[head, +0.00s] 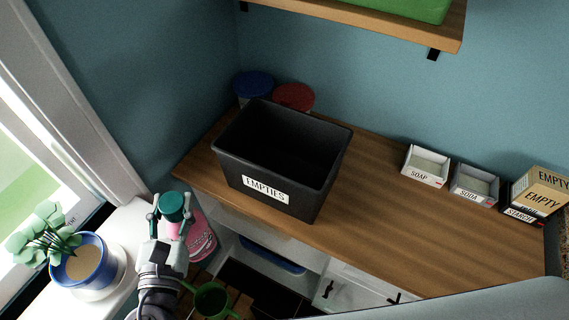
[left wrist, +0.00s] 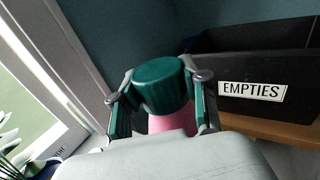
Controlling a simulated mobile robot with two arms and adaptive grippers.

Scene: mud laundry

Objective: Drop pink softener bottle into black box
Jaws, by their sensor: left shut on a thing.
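The pink softener bottle (head: 201,237) with a dark green cap is in my left gripper (head: 171,212), left of and below the counter's front edge in the head view. The fingers are shut on it near the cap, which shows large between them in the left wrist view (left wrist: 160,86). The bottle is roughly upright, its lower part partly hidden by my gripper. The black box (head: 262,179), labelled EMPTIES, stands on the wooden counter to the right of the bottle. Its top is open and its inside looks dark. The box also shows at the right in the left wrist view (left wrist: 232,103). My right gripper is not in view.
Blue-lidded (head: 254,84) and red-lidded (head: 294,96) containers stand behind the box. White SOAP (head: 425,167) and grey SODA (head: 474,186) boxes sit to the right. A potted plant (head: 82,262) stands on the windowsill at left. A shelf (head: 380,25) hangs above the counter.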

